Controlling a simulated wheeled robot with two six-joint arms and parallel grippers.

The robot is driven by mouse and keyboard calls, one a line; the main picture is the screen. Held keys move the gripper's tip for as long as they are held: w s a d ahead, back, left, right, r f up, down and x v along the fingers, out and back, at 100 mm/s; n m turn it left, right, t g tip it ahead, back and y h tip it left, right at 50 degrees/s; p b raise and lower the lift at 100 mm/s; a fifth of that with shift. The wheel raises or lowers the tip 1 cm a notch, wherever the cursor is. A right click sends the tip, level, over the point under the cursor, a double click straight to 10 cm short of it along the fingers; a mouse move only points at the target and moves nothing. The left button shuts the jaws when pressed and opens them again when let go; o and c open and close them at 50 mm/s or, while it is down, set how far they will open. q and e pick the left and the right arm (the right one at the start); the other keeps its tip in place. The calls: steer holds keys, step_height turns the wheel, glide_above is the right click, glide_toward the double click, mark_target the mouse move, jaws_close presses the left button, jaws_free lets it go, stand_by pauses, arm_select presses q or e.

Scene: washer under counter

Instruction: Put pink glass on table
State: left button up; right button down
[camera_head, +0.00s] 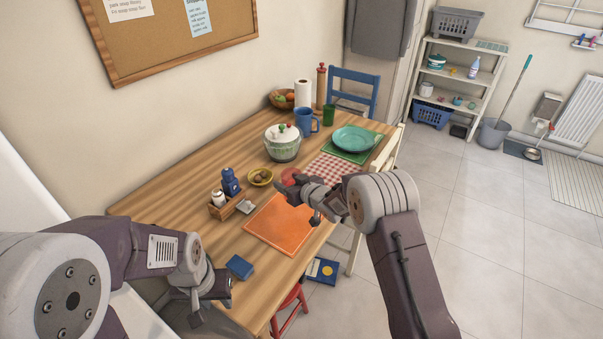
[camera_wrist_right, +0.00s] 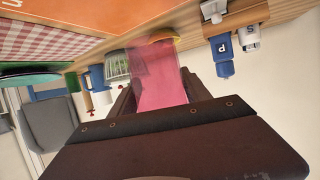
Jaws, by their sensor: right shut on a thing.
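The pink glass (camera_head: 289,177) is held in my right gripper (camera_head: 300,187), over the wooden table (camera_head: 165,205) near the orange placemat (camera_head: 282,222). The pink glass fills the middle of the right wrist view (camera_wrist_right: 160,80), between the two dark fingers, and appears upside down there with the scene. I cannot tell whether its base touches the table. The fingers hide part of it in the head view. My left gripper (camera_head: 212,295) hangs by the near left edge of the table, apart from the glass; its fingers are not clear enough to judge.
A yellow bowl (camera_head: 260,176), a lidded tureen (camera_head: 283,147) and a tray with shakers (camera_head: 226,208) stand close to the glass. A checked placemat (camera_head: 328,170) and teal plates (camera_head: 353,139) lie farther back. A blue box (camera_head: 239,267) sits near the front edge. Bare wood shows left.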

steer(key=shift+s+a, duration=0.1)
steer(key=shift+a, duration=0.1)
steer(key=shift+f+b, duration=0.4)
step_height(320, 180, down, 6)
steer(key=b, duration=0.4)
steer(key=shift+b, duration=0.4)
steer(key=shift+f+b, duration=0.35)
steer(key=shift+f, duration=0.05)
steer(key=shift+c, duration=2.1)
jaws_free()
steer(key=shift+s, duration=0.1)
steer(key=p+v, duration=0.1)
steer(key=v, duration=0.8)
